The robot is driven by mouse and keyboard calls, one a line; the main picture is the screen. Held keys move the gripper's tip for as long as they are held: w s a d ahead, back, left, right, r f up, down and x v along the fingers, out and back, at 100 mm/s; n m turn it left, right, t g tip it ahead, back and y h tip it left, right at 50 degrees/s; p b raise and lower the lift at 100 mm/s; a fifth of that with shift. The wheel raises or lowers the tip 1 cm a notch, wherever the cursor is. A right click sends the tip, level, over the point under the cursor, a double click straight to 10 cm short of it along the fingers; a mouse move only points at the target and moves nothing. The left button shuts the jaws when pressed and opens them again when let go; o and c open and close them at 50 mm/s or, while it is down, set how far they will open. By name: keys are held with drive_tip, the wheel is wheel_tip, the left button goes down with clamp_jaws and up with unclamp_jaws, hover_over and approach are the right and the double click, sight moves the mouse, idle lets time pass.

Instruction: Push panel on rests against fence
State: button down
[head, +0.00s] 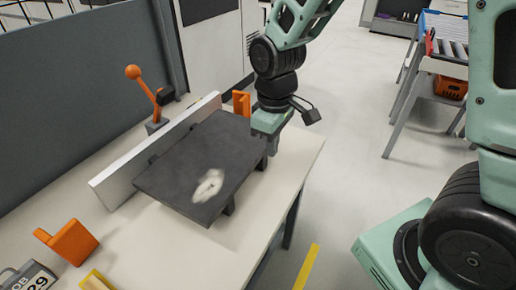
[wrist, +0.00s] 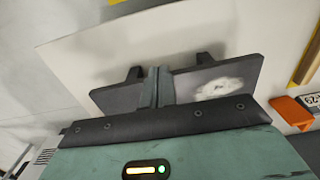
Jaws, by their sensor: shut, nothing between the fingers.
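The dark grey panel (head: 190,165) with a pale patch lies on dark rests (head: 229,207) on the bench. The white fence (head: 125,180) stands along its left side in the head view. A narrow gap with rest ends in it seems to show between panel and fence. My gripper (head: 270,150) is shut and empty, pointing down at the panel's right edge, opposite the fence. The wrist view shows the shut fingers (wrist: 157,88) in front of the panel (wrist: 225,78); whether they touch it I cannot tell. Rest ends (wrist: 205,58) show past the panel.
An orange-handled clamp (head: 145,90) stands behind the fence. An orange block (head: 68,242) and a number display (head: 30,276) are at the near left. The pale bench top (head: 150,245) is clear near the panel. A grey partition (head: 70,90) stands behind.

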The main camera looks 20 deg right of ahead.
drive_tip(key=f, duration=0.6)
drive_tip(key=f+p, duration=0.1)
drive_tip(key=f, duration=0.2)
drive_tip(key=shift+w+d+f, duration=0.25)
drive_tip(key=shift+w+a+f+p, duration=0.1)
drive_tip(key=shift+w+a+p, duration=0.3)
drive_tip(key=shift+w, duration=0.2)
drive_tip(key=shift+w+a+f+p, duration=0.1)
drive_tip(key=shift+w+a+p, duration=0.15)
drive_tip(key=shift+w+a, duration=0.55)
drive_tip(key=shift+w, duration=0.25)
